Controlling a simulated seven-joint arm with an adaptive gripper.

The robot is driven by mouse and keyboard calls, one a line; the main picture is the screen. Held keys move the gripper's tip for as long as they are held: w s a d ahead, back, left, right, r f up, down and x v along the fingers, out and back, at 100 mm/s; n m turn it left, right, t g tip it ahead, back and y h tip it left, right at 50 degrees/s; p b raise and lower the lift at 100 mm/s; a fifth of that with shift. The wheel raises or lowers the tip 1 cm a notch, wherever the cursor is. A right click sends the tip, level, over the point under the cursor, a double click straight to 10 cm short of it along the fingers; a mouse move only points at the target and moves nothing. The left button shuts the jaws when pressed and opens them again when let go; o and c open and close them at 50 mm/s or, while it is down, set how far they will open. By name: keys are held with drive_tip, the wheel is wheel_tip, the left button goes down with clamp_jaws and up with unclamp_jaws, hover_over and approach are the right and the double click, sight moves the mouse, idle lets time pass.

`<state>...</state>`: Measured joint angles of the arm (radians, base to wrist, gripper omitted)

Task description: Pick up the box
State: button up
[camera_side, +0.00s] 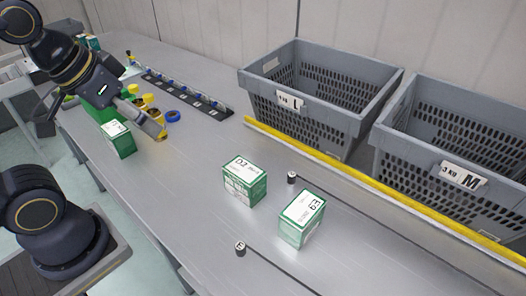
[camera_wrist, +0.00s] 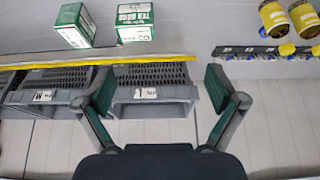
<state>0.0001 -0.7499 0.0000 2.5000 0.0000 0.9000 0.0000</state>
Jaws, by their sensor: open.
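Two green-and-white boxes stand in the middle of the grey table: the D2 box (camera_side: 244,182) and, to its right and nearer the camera, the E9 box (camera_side: 301,220). Another green-and-white box (camera_side: 119,140) stands at the left, just below my gripper (camera_side: 108,122) in the side view. My gripper (camera_wrist: 158,82) is open, with its two fingers spread wide and nothing between them. In the wrist view, the D2 box (camera_wrist: 134,22) and a second green-and-white box (camera_wrist: 75,26) show at the top, beyond the fingertips.
Two grey crates, marked L (camera_side: 362,112) and M (camera_side: 405,158), stand behind a yellow rail (camera_side: 345,176). A dark rack (camera_side: 188,95) and yellow containers (camera_side: 150,104) are at the back left. Small dark cylinders (camera_side: 240,249) stand near the boxes. The table around the D2 box is mostly clear.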

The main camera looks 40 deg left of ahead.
drive_tip(key=w+a+r+n, duration=0.4)
drive_tip(key=w+a+n, duration=0.1)
drive_tip(key=w+n, duration=0.1)
drive_tip(key=n+g+y, duration=0.2)
drive_tip(key=n+g, duration=0.4)
drive_tip(key=n, duration=0.6)
hover_over(114, 128)
drive_tip(key=d, duration=0.2)
wheel_tip(114, 128, down, 13)
drive_tip(key=f, duration=0.3)
drive_tip(key=a+f, duration=0.1)
drive_tip(key=f, duration=0.6)
drive_tip(key=shift+a, duration=0.25)
drive_tip(key=shift+a+f, duration=0.2)
drive_tip(key=shift+f, duration=0.75)
drive_tip(key=shift+a+f, duration=0.25)
drive_tip(key=shift+f, duration=0.65)
drive_tip(key=shift+a+f, duration=0.2)
drive_tip(key=shift+f, duration=0.75)
drive_tip(key=shift+f, duration=0.25)
